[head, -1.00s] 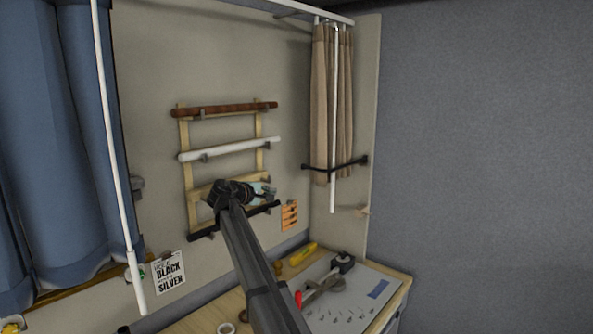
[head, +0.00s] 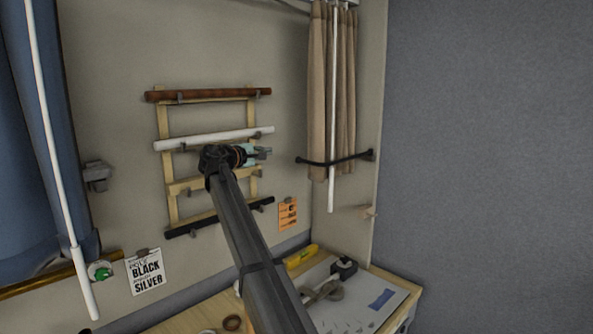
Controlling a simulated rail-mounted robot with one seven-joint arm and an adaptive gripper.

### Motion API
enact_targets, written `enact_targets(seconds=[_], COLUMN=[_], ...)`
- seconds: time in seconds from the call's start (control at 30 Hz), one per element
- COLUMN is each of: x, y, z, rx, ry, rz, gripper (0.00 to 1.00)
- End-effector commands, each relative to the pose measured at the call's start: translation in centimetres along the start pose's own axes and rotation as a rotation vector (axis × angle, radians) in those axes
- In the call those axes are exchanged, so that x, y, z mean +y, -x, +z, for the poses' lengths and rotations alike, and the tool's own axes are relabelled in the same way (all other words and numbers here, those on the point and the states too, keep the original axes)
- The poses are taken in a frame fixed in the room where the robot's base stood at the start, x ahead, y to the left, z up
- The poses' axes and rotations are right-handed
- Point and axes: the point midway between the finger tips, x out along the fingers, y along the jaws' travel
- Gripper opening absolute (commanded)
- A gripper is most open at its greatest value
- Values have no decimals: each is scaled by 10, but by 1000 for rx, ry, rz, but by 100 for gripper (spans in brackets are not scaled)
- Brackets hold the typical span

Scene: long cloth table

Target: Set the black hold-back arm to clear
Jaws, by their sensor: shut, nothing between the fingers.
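The black hold-back arm (head: 335,161) is a dark bar reaching across the front of the beige curtain (head: 318,85) at the right. Its right end meets a dark mount on the side panel, and its left end sticks out past the curtain's left edge. A white wand (head: 332,110) hangs in front of the curtain. My gripper (head: 268,153) is shut and empty. It points right, in front of the wooden rack, to the left of the hold-back arm's free end, and looks apart from it.
The wooden rack (head: 163,118) holds brown, white and black rods on the wall. A blue curtain (head: 28,170) with a white wand hangs at the left. Signs hang on the wall. The table (head: 408,290) below bears tools, a yellow level (head: 301,257) and a grey board.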

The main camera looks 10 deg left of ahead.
Motion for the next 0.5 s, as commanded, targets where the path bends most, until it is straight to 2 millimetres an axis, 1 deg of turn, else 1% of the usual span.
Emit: enact_targets(seconds=[0.03,0.2,0.33,0.5], x=[-15,-36,-44,-45], y=[-1,-3,-3,-3], z=[-3,-6,-8,-8], rx=[0,0,0,-1], ry=[0,0,-1,-1], rz=[0,0,0,0], gripper=[0,0,0,0])
